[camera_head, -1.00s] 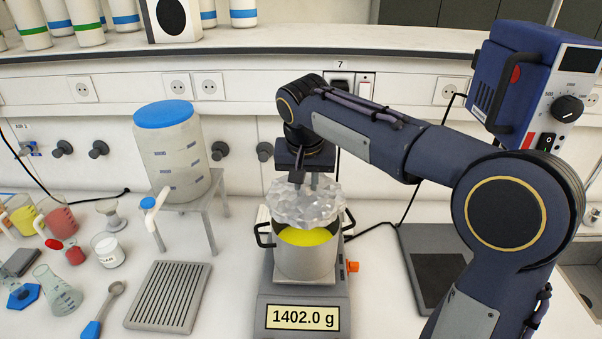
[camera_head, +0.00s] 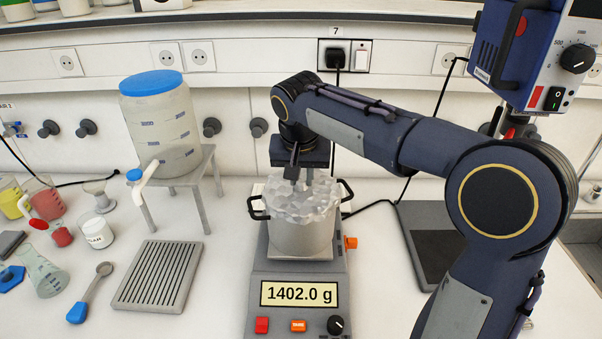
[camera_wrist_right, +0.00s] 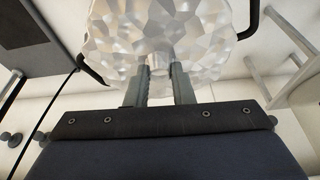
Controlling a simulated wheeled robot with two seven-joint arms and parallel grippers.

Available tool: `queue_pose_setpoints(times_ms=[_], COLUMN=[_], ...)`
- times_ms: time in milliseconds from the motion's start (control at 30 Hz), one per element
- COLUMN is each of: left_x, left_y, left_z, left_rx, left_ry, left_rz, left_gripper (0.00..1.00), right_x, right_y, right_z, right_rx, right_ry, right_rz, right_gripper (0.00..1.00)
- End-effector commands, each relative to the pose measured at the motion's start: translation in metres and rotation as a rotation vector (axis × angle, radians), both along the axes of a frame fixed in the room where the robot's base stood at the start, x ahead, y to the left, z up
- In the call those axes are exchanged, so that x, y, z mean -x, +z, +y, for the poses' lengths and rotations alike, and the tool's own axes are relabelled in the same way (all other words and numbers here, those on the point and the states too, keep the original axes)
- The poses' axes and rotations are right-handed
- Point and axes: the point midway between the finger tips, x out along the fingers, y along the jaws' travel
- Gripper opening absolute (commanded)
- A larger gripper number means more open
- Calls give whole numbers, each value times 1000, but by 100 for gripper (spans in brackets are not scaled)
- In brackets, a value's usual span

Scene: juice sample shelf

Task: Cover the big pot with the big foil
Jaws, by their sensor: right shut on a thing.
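The big pot (camera_head: 300,241) is a steel pot with two black handles. It stands on the scale (camera_head: 299,280), whose display reads 1402.0 g. The big foil (camera_head: 305,200) is a crumpled silvery sheet lying over the pot's mouth, hiding the yellow contents. My right gripper (camera_head: 301,181) is above the pot and shut on the foil. In the right wrist view, its two fingers (camera_wrist_right: 161,72) grip the edge of the foil (camera_wrist_right: 160,30). My left gripper is not in view.
A large blue-lidded container (camera_head: 160,125) with a tap stands on a metal stand at the left. A dark plate device (camera_head: 437,245) sits at right.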

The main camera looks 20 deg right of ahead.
Motion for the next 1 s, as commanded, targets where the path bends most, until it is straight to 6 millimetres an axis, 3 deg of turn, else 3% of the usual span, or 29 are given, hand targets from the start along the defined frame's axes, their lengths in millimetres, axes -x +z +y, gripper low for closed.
queue_pose_setpoints(times_ms=[333, 367, 533, 833, 1000], left_x=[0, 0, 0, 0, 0], left_y=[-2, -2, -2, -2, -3], left_z=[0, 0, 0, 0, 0], left_rx=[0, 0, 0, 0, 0], left_ry=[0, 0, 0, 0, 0], left_rz=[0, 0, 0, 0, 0], left_gripper=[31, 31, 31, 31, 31], right_x=[0, 0, 0, 0, 5], right_y=[-3, -3, -3, -1, 18], right_z=[0, 0, 0, 0, 4], right_rx=[0, 0, 0, 0, -1], right_ry=[0, 0, 0, 0, 2], right_rz=[0, 0, 0, 0, -4], right_gripper=[0, 24, 46, 47, 47])
